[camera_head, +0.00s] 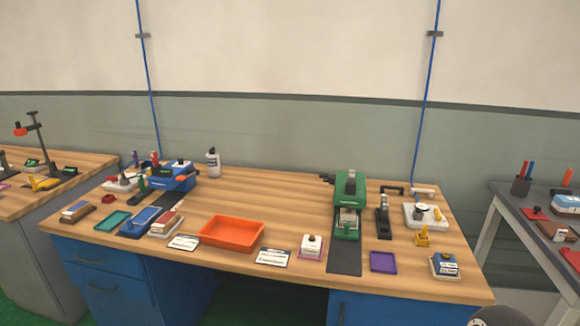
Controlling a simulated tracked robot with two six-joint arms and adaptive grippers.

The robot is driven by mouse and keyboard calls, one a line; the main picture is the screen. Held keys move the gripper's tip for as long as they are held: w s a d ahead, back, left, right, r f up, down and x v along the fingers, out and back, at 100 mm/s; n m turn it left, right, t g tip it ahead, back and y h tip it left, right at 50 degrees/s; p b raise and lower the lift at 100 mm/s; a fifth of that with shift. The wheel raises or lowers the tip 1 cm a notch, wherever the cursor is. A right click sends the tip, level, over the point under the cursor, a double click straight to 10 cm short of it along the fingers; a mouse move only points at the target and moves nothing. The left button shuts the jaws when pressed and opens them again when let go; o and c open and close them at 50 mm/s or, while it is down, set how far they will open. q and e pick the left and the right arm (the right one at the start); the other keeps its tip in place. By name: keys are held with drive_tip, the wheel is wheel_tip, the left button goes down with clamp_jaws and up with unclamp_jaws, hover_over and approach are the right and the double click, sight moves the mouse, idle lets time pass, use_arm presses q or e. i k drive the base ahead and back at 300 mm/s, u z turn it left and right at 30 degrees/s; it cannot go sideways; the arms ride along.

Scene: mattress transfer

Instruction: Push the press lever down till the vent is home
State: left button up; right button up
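A green press (350,185) stands on the wooden bench (290,210), right of the middle, on a dark strip (345,258). A dark handle-like part (327,178) sticks out to the left near its top; it looks like the lever, but its exact position is too small to tell. A pale block (348,220) sits low at the front of the press. I cannot make out the vent or how it is seated. Neither of my grippers is in view.
An orange tray (232,233) lies left of the press. A black upright tool (383,217) and a white plate with parts (424,215) stand to its right. A purple tray (383,262) and a small white block (311,246) are in front. The back middle of the bench is clear.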

sight(325, 176)
drive_tip(key=z, duration=0.05)
drive_tip(key=i, duration=0.85)
drive_tip(key=z, duration=0.55)
